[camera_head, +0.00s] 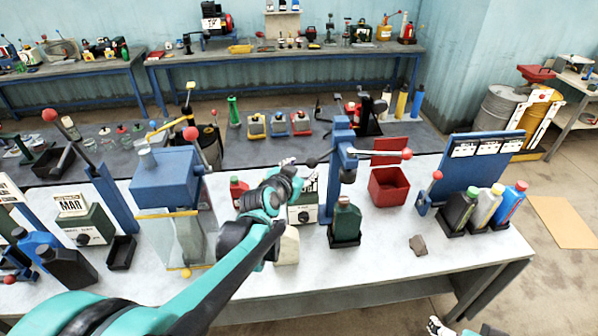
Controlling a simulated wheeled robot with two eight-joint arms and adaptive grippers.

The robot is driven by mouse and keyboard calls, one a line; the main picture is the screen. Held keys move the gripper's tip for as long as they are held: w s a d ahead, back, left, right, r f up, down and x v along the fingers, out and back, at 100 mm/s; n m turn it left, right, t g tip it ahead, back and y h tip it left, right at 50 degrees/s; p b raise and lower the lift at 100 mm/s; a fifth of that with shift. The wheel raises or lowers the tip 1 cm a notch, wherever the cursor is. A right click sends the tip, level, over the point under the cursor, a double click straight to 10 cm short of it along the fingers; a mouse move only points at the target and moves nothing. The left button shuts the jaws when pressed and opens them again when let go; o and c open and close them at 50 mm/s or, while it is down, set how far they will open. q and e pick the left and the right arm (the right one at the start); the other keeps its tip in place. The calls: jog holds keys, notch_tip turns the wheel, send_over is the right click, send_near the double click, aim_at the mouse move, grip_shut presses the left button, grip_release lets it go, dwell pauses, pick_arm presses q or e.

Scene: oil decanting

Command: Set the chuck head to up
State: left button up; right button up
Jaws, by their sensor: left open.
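A blue capping press stands on the white table. Its chuck head (348,174) is on the underside of the blue head (343,140), above a dark green bottle (346,218) with a gap between them. A lever with a red ball (407,154) sticks out to the right, roughly level. A black knob (312,162) is on the press's left side. My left gripper (287,162) is open, just left of that knob; whether it touches is unclear. My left forearm hides part of the table. My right gripper (436,325) shows small at the bottom edge, its jaws unclear.
A red bin (389,188) stands right of the press. A blue filling machine (165,180) stands left. A grey stone-like piece (418,245) lies on the clear front right.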

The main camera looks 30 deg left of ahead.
pick_arm(q)
jog(key=shift+v, duration=1.1)
jog(key=s+d+f+g+b, duration=0.2)
jog(key=s+d+f+b, duration=0.2)
jog(key=s+f+b, duration=0.3)
jog(key=s+d+f+n+g+b, duration=0.1)
jog(key=s+d+f+b, duration=0.3)
jog(key=f, duration=0.8)
jog(key=s+d+f+g+h+b, duration=0.1)
jog(key=s+d+f+g+b, duration=0.2)
jog(key=s+f+b, duration=0.6)
jog(key=shift+s+d+f+g+b, duration=0.3)
jog(key=shift+d+f+b, duration=0.25)
jog(key=shift+f, duration=0.25)
jog(key=shift+a, duration=0.1)
